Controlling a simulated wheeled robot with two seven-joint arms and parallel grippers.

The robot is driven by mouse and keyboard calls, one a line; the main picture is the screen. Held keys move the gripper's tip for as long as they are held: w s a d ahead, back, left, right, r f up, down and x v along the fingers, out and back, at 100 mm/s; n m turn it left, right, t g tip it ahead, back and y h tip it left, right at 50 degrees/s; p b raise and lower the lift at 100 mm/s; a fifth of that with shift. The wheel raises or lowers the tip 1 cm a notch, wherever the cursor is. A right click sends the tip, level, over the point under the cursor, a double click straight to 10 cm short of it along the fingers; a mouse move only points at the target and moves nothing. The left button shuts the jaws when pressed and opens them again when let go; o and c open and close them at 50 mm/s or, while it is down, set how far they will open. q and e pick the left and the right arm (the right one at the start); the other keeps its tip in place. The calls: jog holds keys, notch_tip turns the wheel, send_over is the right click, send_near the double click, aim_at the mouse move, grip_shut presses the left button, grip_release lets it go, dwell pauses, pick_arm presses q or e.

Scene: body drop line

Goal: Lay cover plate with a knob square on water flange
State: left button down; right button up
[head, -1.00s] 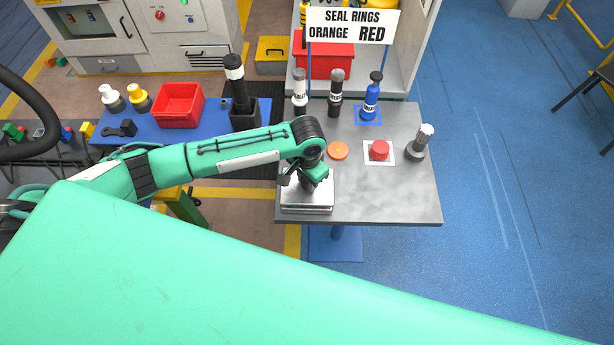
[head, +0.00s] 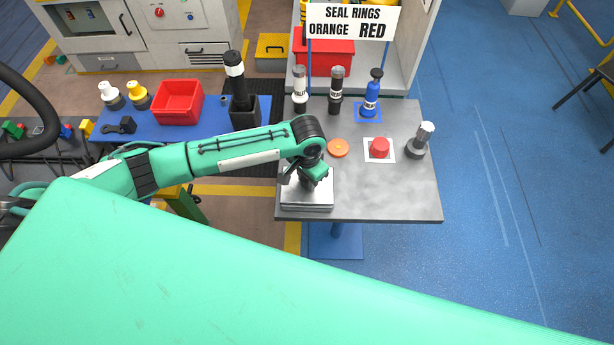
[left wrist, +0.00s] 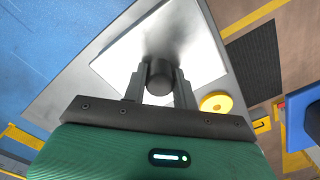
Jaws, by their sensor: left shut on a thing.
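A square silver-grey metal plate (head: 296,188) lies at the table's front left, with one or more layers showing under its front edge (head: 306,208). In the left wrist view the plate (left wrist: 120,65) fills the middle, with a dark round knob (left wrist: 160,76) standing on it. My left gripper (head: 311,176) is over the plate; in the left wrist view its two fingers (left wrist: 160,88) are shut on the knob, one on each side. I cannot tell whether a water flange is under the plate; it is hidden. My right gripper is not in view.
An orange ring (head: 338,148) lies close behind the plate. A red cap (head: 379,147) sits on a white square, a grey cylinder (head: 419,140) at right. Several bottles and a SEAL RINGS sign (head: 352,23) stand at the back. The table's front right (head: 395,195) is clear.

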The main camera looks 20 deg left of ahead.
pick_arm(q)
jog(key=shift+f, duration=0.6)
jog(key=c, duration=1)
grip_release()
notch_tip(320, 180, up, 6)
jog(key=p, duration=0.7)
jog(key=shift+r, duration=0.1)
